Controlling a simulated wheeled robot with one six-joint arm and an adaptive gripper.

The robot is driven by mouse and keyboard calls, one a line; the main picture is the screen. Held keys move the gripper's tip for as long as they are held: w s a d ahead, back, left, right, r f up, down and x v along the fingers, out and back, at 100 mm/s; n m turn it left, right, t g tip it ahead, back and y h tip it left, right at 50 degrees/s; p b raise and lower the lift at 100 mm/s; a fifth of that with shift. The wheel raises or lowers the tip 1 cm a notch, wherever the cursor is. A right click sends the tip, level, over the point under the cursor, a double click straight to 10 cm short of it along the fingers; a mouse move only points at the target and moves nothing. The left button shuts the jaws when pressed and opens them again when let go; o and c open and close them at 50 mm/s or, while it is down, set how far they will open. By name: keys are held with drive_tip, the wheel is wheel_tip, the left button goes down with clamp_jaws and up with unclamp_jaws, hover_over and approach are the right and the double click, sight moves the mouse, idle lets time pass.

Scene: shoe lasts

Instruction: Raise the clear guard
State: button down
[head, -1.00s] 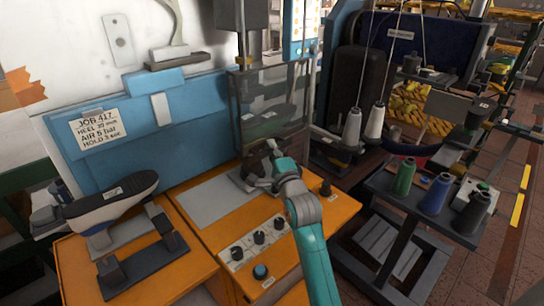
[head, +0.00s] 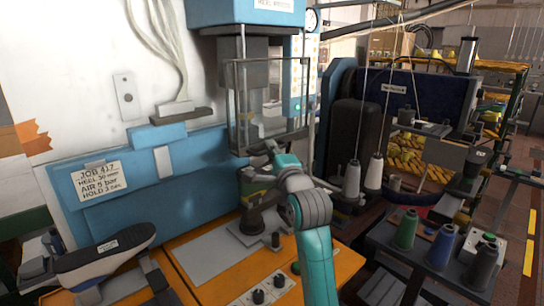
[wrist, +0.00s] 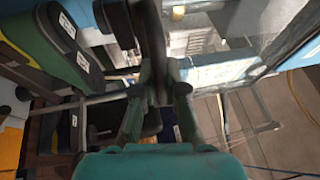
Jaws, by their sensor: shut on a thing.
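The clear guard (head: 270,90) is a see-through panel in a thin dark frame, hanging in front of the heel press. It is raised, with its lower edge well above the orange table. My gripper (head: 271,150) is shut on the guard's lower edge, at the end of my teal arm. In the wrist view my gripper's fingers (wrist: 160,88) close on a dark bar, and the see-through panel (wrist: 235,35) spreads to the upper right. The exact grip is partly hidden by the fingers.
A dark post (head: 255,222) with a green and yellow piece stands under the guard. A shoe last (head: 105,250) sits at the lower left. A blue panel with a job sign (head: 100,180) is behind. Thread spools (head: 440,245) stand at the right.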

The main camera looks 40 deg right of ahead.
drive_tip(key=c, duration=1.2)
unclamp_jaws()
drive_tip(key=v, duration=1.2)
drive_tip(key=s+a+f+n+g+y, duration=0.1)
drive_tip(key=s+a+f+n, duration=0.35)
drive_tip(key=f, duration=0.45)
drive_tip(key=s+a+f+n+y, duration=0.25)
drive_tip(key=s+a+f, duration=0.2)
drive_tip(key=f, duration=0.45)
drive_tip(key=s+a+f+n+g, duration=0.1)
drive_tip(key=s+a+f+n, duration=0.35)
drive_tip(key=f, duration=0.45)
drive_tip(key=s+a+f+n+y, duration=0.1)
drive_tip(key=s+a+f+n, duration=0.1)
drive_tip(key=s, duration=0.6)
drive_tip(key=s+a+f+n+g+y, duration=0.1)
drive_tip(key=s+a+f+n, duration=0.1)
drive_tip(key=s+n, duration=0.3)
drive_tip(key=s+a+f+n+y, duration=0.1)
drive_tip(key=s+a+f+n, duration=0.2)
drive_tip(key=s, duration=0.9)
drive_tip(key=shift+s+a+n+g+y, duration=0.25)
drive_tip(key=shift+a+n+g+y, duration=0.15)
drive_tip(key=shift+a+n, duration=0.3)
